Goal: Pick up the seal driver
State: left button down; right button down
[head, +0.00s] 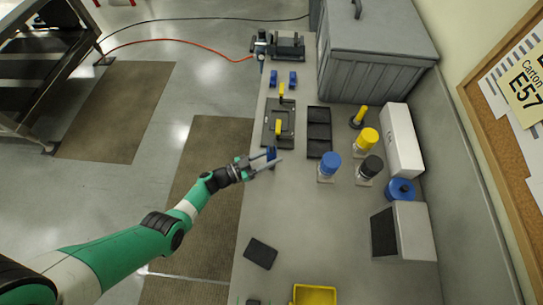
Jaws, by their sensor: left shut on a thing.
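My left gripper (268,161) reaches in from the left and is shut on a small dark blue piece (271,153) over the table's left edge. The fingers hide part of this piece, and I cannot tell whether it is the seal driver. A tool with a yellow handle (360,115) stands in a dark round base at the back right, apart from the gripper; I cannot tell whether that is the seal driver either. My right gripper is not in view.
A dark plate fixture (270,137) with yellow handles lies beyond my left gripper, beside a black compartment tray (319,146). Blue (329,164), yellow (366,139) and black (370,167) capped bottles stand to the right. A yellow bin (314,296) is in front. The table's front middle is mostly clear.

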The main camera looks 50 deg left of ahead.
aim_at(271, 152)
pick_arm(q)
jog(key=shift+r+p, duration=0.35)
jog(key=shift+r, duration=0.1)
jog(key=r+p, duration=0.2)
jog(key=r, duration=0.1)
jog(key=r+p, duration=0.1)
jog(key=p, duration=0.1)
jog(key=shift+s+d+r, duration=0.25)
jog(key=shift+s, duration=0.15)
jog(key=s+d+r+p, duration=0.7)
jog(key=s, duration=0.3)
jog(key=shift+s+d+r, duration=0.2)
jog(key=shift+s+r, duration=0.15)
jog(key=shift+s, duration=0.05)
jog(key=shift+a+f, duration=0.1)
